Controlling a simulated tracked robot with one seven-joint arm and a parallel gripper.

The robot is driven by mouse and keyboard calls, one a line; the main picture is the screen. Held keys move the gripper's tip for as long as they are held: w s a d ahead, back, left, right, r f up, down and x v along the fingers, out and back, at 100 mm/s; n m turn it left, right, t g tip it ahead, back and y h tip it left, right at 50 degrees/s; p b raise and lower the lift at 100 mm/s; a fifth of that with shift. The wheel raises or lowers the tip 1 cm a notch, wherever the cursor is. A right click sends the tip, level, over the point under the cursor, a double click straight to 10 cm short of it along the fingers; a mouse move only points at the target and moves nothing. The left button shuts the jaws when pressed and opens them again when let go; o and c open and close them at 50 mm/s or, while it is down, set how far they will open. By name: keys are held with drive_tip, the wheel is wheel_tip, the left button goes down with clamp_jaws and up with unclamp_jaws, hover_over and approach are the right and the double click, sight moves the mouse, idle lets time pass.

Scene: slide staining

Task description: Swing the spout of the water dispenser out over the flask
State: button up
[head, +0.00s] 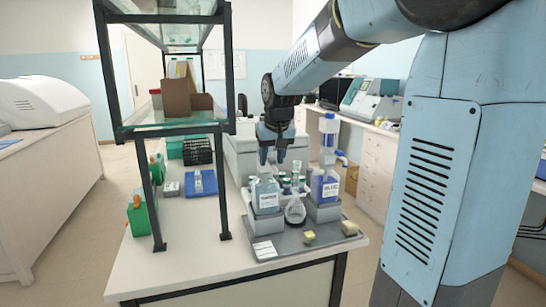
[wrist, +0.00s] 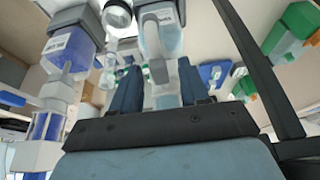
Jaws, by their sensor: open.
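Two bottle-top dispensers stand on grey blocks on a tray (head: 285,241). The left bottle (head: 266,196) holds clear, pale liquid and looks like the water dispenser; its label is too small to read surely. The right dispenser (head: 325,186) holds blue liquid, its spout (head: 342,156) pointing right. The round glass flask (head: 295,211) stands between them at the front. My gripper (head: 272,152) is open, pointing down above the left bottle and hiding its top. In the wrist view, the clear bottle's pump head (wrist: 158,70) shows between my open fingers (wrist: 158,90); contact cannot be told.
A dark-framed shelf (head: 170,128) stands on the bench to the left. Small bottles with green caps (head: 289,184) stand behind the flask. Two yellowish blocks (head: 309,237) lie on the tray's front. A blue tray (head: 201,184) sits further left.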

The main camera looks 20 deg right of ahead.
drive_tip(key=shift+c, duration=0.3)
clamp_jaws()
